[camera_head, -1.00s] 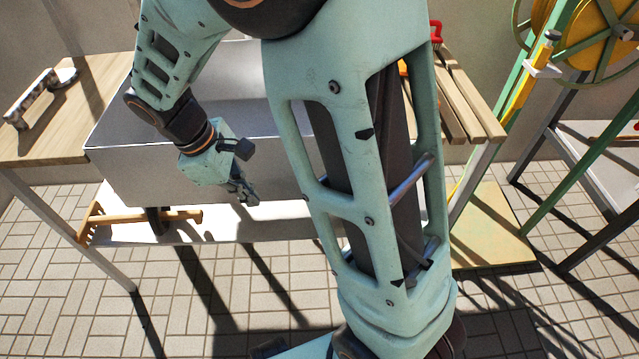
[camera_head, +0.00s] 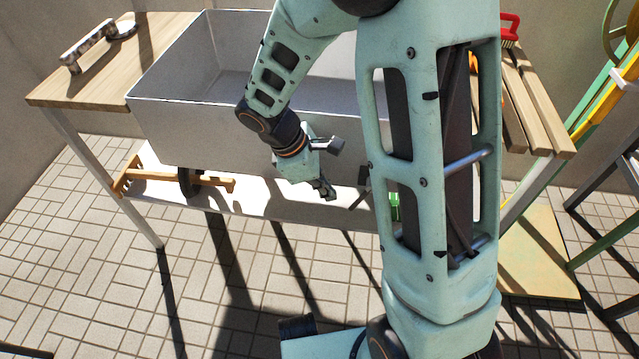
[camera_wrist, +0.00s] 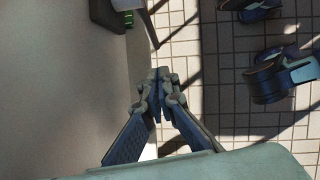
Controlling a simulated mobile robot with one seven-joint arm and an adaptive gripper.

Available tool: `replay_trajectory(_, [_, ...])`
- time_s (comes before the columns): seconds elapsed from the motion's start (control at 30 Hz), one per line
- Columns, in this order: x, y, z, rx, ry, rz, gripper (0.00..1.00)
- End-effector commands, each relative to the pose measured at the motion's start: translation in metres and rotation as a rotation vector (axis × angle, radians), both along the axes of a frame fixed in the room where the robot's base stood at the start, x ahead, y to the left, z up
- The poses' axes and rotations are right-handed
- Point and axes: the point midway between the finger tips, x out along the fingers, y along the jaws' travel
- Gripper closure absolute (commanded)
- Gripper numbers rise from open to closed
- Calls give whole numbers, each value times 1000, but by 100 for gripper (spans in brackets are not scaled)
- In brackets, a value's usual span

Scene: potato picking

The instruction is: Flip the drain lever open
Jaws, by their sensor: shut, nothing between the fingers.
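My gripper (camera_head: 327,190) is shut and empty, in front of the metal basin's (camera_head: 215,122) front wall and near its lower edge. In the wrist view its fingertips (camera_wrist: 159,82) meet, with the pale basin wall to their left. A thin dark bar (camera_head: 360,190) shows under the basin, just right of my gripper and apart from it; it may be the drain lever. The wrist view shows a dark block (camera_wrist: 106,14) and a grey bar (camera_wrist: 149,24) beyond the fingertips, perhaps the same fitting. My arm partly hides this area, so the lever's position is unclear.
A wooden tool (camera_head: 205,180) lies on the white lower shelf (camera_head: 265,203). A small green thing (camera_head: 394,206) is partly behind my arm. A metal-handled tool (camera_head: 88,45) lies on the wooden top at left. Wooden slats (camera_head: 535,105) are at right. Paved floor in front is clear.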

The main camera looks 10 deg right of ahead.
Motion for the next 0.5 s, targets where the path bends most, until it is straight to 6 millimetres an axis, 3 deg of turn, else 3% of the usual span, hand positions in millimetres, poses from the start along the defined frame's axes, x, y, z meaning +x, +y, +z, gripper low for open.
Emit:
replay_trajectory(0.07, [-1, -7, -19, -1, 3, -1, 100])
replay_trajectory(0.3, [-3, -36, -25, 0, -1, -3, 100])
replay_trajectory(0.5, [-4, -42, -27, 0, 0, -1, 100])
